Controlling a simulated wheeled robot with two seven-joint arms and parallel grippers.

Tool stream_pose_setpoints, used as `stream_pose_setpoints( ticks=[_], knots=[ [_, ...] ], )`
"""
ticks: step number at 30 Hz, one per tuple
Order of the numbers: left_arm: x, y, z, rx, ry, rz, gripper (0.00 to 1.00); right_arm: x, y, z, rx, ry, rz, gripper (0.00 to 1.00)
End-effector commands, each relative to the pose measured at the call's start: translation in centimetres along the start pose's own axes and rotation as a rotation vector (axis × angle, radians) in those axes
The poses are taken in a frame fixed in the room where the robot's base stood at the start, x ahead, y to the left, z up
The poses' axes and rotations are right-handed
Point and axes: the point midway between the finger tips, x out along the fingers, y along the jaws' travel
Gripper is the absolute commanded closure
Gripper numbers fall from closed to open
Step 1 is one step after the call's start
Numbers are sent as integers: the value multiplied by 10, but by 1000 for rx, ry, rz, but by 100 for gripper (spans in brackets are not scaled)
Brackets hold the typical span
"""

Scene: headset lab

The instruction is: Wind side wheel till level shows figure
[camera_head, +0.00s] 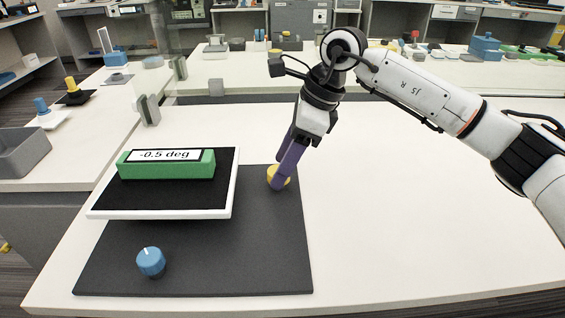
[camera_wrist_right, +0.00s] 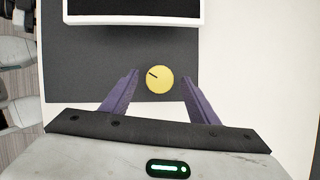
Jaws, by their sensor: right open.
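A green level (camera_head: 166,166) lies on a white-edged black platform (camera_head: 212,190), and its display reads -0.5 deg. The platform stands on a dark base mat (camera_head: 215,275). A yellow side wheel (camera_head: 284,181) with a dark mark sits at the mat's right side; it also shows in the right wrist view (camera_wrist_right: 160,79). A blue knob (camera_head: 151,262) with a white mark stands at the front of the mat. My right gripper (camera_head: 279,180) is open, with its purple fingers at the yellow wheel; in the right wrist view the wheel appears between the fingertips. My left gripper is not in view.
The white table (camera_head: 420,220) is clear to the right of the mat. A grey bin (camera_head: 20,150) and small knobbed items stand on the left counter. Grey blocks (camera_head: 148,110) stand near the table's back left corner. Other benches line the back.

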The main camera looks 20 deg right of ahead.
Motion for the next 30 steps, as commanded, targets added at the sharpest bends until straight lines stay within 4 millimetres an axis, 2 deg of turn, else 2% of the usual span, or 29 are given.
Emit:
stream_pose_setpoints(
  ticks=[9, 15, 20, 30],
  knots=[
    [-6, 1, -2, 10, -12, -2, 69, -62, -1, 1, 0, -1, -3, 45],
    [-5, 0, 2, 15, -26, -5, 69, -90, 0, 0, 1, -1, -2, 45],
    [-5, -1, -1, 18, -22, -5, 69, -97, 0, 0, 1, 1, 0, 45],
    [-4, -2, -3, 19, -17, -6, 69, -97, 0, 0, 0, 0, 0, 45]
  ],
)
